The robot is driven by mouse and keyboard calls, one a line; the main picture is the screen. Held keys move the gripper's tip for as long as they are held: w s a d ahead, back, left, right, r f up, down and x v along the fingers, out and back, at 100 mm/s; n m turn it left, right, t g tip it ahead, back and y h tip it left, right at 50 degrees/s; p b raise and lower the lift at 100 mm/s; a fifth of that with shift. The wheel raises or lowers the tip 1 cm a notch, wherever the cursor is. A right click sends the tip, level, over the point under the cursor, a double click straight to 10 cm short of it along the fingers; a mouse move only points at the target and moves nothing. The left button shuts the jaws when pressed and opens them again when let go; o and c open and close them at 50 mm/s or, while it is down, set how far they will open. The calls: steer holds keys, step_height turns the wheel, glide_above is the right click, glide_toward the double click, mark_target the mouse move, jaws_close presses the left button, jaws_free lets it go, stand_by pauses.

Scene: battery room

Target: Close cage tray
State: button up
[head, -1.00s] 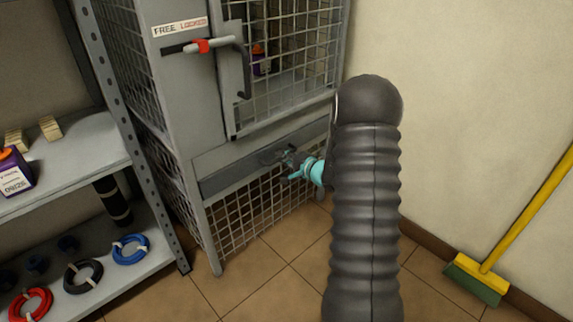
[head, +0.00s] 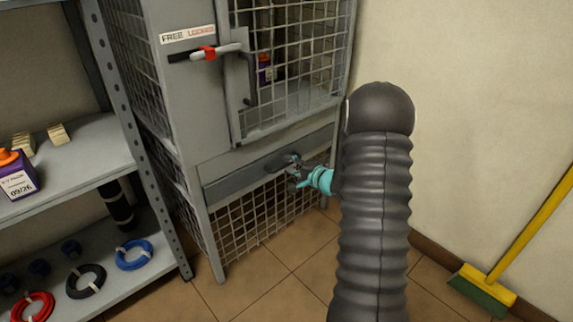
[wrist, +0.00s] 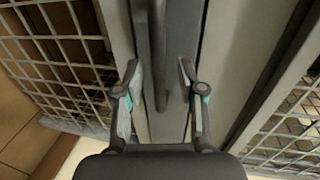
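The cage tray (head: 235,183) is a long dark grey front panel below the cage door in the head view. It looks about flush with the cage frame. Its handle (head: 283,160) sticks out near the middle. My gripper (head: 297,178), with teal parts, is just in front of the handle. In the wrist view my gripper (wrist: 158,72) has its two fingers spread apart. The handle bar (wrist: 158,50) lies in line with the gap between them, with space on both sides. Nothing is held. My arm covers part of the right side.
The mesh cage door (head: 290,70) above the tray is shut, with a latch lever (head: 215,52) beside it. A shelf (head: 85,165) with cable coils stands left. A yellow broom (head: 490,285) leans at right. Tiled floor (head: 265,280) in front is clear.

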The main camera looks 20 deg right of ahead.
steer(key=v, duration=1)
